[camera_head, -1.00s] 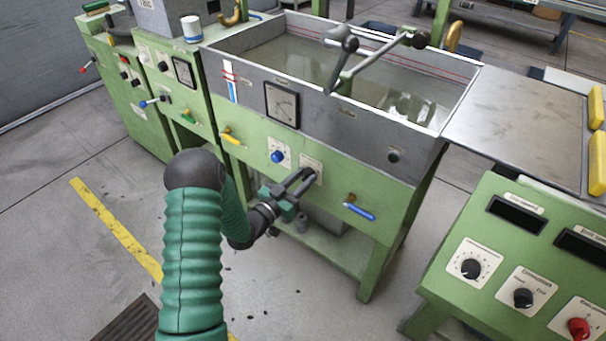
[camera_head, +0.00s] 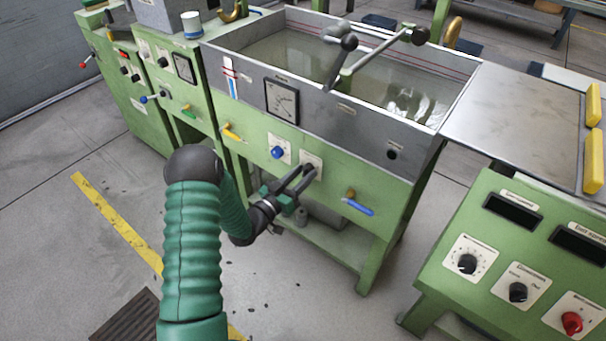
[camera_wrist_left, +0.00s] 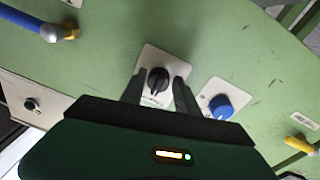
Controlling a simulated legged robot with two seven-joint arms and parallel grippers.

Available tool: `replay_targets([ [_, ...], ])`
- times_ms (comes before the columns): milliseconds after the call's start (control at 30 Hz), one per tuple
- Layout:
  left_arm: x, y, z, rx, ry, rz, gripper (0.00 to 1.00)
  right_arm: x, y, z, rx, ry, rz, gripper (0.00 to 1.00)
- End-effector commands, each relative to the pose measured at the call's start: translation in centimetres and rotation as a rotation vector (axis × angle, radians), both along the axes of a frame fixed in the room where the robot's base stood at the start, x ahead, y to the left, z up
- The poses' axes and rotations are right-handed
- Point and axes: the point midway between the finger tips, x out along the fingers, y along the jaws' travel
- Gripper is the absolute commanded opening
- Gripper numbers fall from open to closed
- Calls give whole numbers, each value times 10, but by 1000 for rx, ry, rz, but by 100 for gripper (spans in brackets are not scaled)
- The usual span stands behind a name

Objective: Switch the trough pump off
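The green trough stand (camera_head: 345,176) carries a water-filled grey trough. A black rotary knob (camera_wrist_left: 158,78) on a white plate (camera_head: 318,158) is on its front panel. The knob is hidden behind the fingers in the head view. My left gripper (camera_head: 305,178) is at this plate. In the wrist view, my left gripper (camera_wrist_left: 159,92) has its fingers apart, one on each side of the knob, with a visible gap to each. A blue knob (camera_head: 277,153) on its own plate sits beside it; it also shows in the wrist view (camera_wrist_left: 221,106). My right gripper is not in view.
A blue-handled valve (camera_head: 358,207) is right of the plate, and a yellow-handled one (camera_head: 232,131) is left. A green control desk (camera_head: 500,260) with dials and a red knob stands at the right.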

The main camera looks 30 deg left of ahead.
Motion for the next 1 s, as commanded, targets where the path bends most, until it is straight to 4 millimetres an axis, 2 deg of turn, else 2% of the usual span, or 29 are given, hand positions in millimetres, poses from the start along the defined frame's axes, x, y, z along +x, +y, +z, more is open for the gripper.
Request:
replay_targets([
  [100, 0, 0, 1, 1, -2, 0, 52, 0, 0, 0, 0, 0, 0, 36],
  [367, 0, 0, 2, 2, -5, -1, 52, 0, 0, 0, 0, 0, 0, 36],
  [467, -6, 1, 2, 1, -4, 1, 52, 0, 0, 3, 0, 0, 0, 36],
  [567, -23, 3, 2, -1, -2, 0, 52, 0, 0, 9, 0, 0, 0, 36],
  [900, -121, 15, -6, -2, 1, 4, 52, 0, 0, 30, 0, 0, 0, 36],
  [1000, -143, 18, -8, -2, 0, 3, 52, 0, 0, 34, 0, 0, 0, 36],
])
